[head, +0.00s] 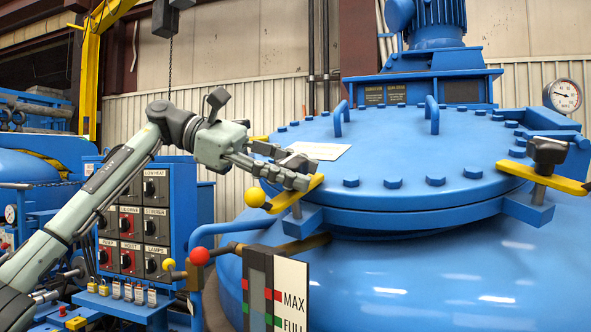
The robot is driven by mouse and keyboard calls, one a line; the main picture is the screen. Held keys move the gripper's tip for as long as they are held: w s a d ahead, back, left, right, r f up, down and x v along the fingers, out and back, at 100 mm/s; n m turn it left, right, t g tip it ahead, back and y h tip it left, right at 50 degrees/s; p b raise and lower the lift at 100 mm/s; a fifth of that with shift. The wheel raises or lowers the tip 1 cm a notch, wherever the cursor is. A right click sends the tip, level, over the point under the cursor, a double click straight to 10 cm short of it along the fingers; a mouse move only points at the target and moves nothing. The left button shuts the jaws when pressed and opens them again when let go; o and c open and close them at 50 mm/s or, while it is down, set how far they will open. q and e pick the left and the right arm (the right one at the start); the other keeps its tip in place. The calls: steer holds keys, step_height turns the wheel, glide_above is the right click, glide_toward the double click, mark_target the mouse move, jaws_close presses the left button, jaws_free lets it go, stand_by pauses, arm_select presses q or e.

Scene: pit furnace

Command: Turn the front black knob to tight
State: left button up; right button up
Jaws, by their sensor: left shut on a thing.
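My left gripper (300,172) reaches in from the left and is shut at the top of a yellow clamp bar (297,193) on the front left rim of the blue furnace lid (400,160). The black knob there is mostly hidden by the fingers, and I cannot tell how tight it is. A second black knob (547,152) stands in plain view on another yellow clamp bar (541,178) at the lid's right edge. My right gripper is not in view.
A blue control panel (143,222) with several switches stands left, behind my arm. Blue handles (338,121) rise from the lid. A dial gauge (564,95) is at right.

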arm_select(q)
steer(key=shift+f+m+g+y, duration=0.1)
steer(key=shift+m+g+y, duration=0.2)
steer(key=shift+m+g, duration=0.2)
steer(key=o, duration=1.2)
steer(key=v, duration=1.2)
steer(key=shift+f, duration=0.1)
steer(key=x, duration=1.2)
